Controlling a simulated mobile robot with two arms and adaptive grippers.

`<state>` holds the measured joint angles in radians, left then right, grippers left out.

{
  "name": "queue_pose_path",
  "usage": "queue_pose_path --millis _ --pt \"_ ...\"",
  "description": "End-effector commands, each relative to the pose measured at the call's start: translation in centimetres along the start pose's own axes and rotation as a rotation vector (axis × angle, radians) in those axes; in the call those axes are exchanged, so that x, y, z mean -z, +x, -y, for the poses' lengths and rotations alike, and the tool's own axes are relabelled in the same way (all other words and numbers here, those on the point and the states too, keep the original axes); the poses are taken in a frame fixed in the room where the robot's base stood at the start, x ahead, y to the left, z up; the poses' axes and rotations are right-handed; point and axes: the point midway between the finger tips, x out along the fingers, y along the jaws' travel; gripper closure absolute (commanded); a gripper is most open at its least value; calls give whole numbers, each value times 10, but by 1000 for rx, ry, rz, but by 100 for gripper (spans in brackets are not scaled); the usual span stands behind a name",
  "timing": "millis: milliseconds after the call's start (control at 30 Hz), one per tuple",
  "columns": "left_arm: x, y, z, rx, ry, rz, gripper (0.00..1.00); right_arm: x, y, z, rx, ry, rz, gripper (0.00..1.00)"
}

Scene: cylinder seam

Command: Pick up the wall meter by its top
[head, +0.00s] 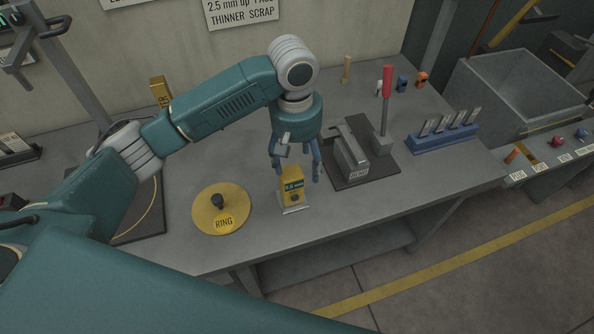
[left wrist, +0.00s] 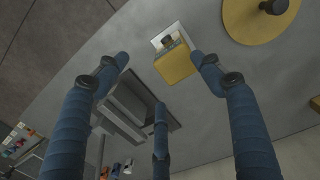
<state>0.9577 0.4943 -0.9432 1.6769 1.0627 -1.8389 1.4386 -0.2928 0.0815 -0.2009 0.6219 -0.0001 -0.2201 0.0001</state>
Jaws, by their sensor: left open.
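The wall meter (head: 292,187) is a small yellow box with a green display, standing upright on a pale base plate near the front edge of the grey bench. My left gripper (head: 296,171) is open and points down just behind and above the meter, its blue fingers spread. In the left wrist view the meter's yellow top (left wrist: 176,64) lies beside the tip of the right-hand finger, off the centre of the open fingers (left wrist: 159,70). No finger clearly touches it. My right gripper is not in view.
A yellow RING disc (head: 221,209) with a black knob lies left of the meter. A BEND block (head: 350,157) on a dark plate and a red-handled lever (head: 386,100) stand to the right. A blue rack (head: 442,136) is farther right. Bare bench lies around the meter.

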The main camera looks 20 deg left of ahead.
Motion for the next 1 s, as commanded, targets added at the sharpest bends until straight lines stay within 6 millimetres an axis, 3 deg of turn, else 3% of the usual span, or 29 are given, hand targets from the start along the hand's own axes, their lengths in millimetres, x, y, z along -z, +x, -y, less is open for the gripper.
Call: queue_pose_path --millis 100,200,500,733,1000 --pt "10 -20 9 39 -64 -11 33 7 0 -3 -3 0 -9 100" --pt "12 -21 13 53 -87 -10 33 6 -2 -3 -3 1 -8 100" --pt "12 22 16 54 -90 -9 33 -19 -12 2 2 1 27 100" --pt "14 39 19 54 -89 -10 33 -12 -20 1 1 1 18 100" --pt "16 77 24 52 -87 -11 33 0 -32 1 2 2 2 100"
